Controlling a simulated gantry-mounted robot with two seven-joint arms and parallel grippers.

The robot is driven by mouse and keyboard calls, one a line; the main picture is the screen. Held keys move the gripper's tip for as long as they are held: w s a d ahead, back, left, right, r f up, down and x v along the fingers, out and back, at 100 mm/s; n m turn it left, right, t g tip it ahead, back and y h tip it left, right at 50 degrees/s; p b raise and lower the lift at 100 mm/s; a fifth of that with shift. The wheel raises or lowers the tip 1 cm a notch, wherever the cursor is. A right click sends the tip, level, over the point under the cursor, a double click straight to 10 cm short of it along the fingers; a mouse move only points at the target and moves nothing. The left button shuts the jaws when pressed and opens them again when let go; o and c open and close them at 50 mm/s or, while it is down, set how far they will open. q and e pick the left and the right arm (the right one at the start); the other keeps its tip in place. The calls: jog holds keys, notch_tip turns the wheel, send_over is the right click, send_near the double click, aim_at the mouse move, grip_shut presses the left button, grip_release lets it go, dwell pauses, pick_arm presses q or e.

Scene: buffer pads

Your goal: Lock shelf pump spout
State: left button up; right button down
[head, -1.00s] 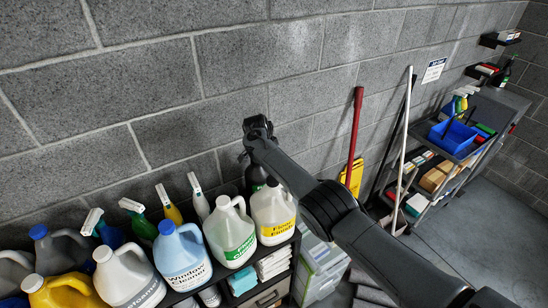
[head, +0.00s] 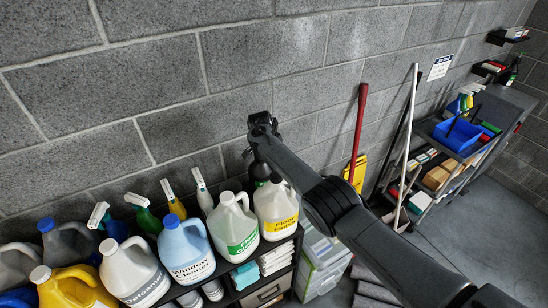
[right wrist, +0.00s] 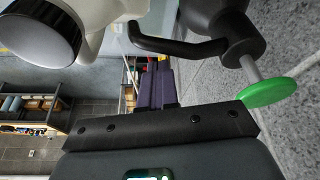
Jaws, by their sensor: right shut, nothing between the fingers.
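A dark pump bottle (head: 259,172) stands at the back right of the shelf top, partly hidden by my right arm in the head view. In the right wrist view its black pump spout (right wrist: 180,45) points left, above a grey stem and a green disc (right wrist: 270,93). My right gripper (head: 262,122) is above the bottle in the head view. In the right wrist view its fingers (right wrist: 157,85) are shut and empty, beside the spout; I cannot tell whether they touch it. My left gripper is out of view.
A jug with a yellow label (head: 277,208) stands in front of the pump bottle. Several other jugs and spray bottles crowd the shelf to the left. The block wall (head: 200,110) is close behind. A red pole (head: 358,125) and a stocked cart (head: 455,155) stand to the right.

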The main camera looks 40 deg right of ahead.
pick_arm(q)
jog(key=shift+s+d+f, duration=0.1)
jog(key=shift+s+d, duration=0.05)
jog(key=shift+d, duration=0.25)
pick_arm(e)
notch_tip(320, 180, up, 10)
jog(key=shift+a, duration=0.15)
dwell(0.4)
